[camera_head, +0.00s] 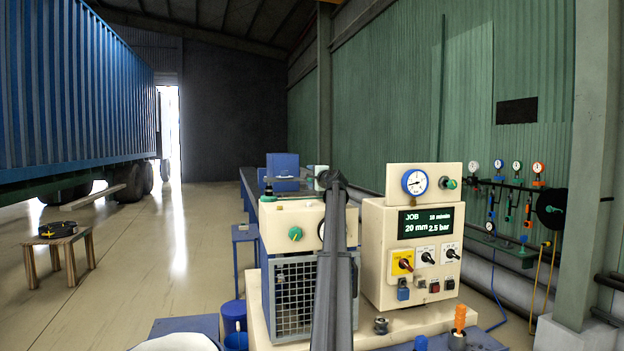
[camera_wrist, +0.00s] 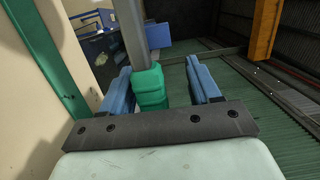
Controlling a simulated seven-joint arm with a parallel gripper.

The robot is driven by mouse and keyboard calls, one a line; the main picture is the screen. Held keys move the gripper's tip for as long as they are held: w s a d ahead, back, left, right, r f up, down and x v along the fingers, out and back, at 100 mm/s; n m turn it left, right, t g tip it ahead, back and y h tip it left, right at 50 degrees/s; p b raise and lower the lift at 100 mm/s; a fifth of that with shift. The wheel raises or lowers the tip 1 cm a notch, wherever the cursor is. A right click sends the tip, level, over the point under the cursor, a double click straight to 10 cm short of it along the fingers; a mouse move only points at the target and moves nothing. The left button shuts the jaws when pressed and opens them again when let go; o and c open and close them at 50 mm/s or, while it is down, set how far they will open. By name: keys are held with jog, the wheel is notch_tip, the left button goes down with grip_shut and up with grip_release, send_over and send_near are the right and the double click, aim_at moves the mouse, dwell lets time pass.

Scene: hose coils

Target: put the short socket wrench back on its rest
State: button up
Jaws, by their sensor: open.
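My gripper (camera_wrist: 159,78) shows in the wrist view with its two blue fingers apart. Between them stands a green block-like grip (camera_wrist: 148,90) with a grey bar rising from it. It may be the short socket wrench, but I cannot tell for sure. A gap shows on the right side; on the left the finger is close, and contact cannot be told. I cannot make out the wrench or its rest in the head view, where my gripper does not show clearly.
A cream control panel (camera_head: 412,250) with a gauge stands beside a caged machine (camera_head: 295,290). An orange-handled tool (camera_head: 460,318) stands upright at the front right. In the wrist view, a green bar (camera_wrist: 48,70) runs along the left and an orange post (camera_wrist: 262,30) stands at upper right.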

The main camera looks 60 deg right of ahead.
jog(key=shift+r, duration=0.6)
jog(key=shift+r, duration=0.5)
jog(key=shift+s+f, duration=0.1)
jog(key=shift+f, duration=1.15)
jog(key=shift+s+a, duration=0.25)
jog(key=shift+s, duration=0.1)
jog(key=shift+v, duration=2.8)
jog(key=shift+s+a, duration=0.15)
jog(key=shift+s, duration=0.05)
jog(key=v, duration=1.3)
jog(key=shift+s+a, duration=0.25)
jog(key=shift+s, duration=0.05)
jog(key=shift+w, duration=0.1)
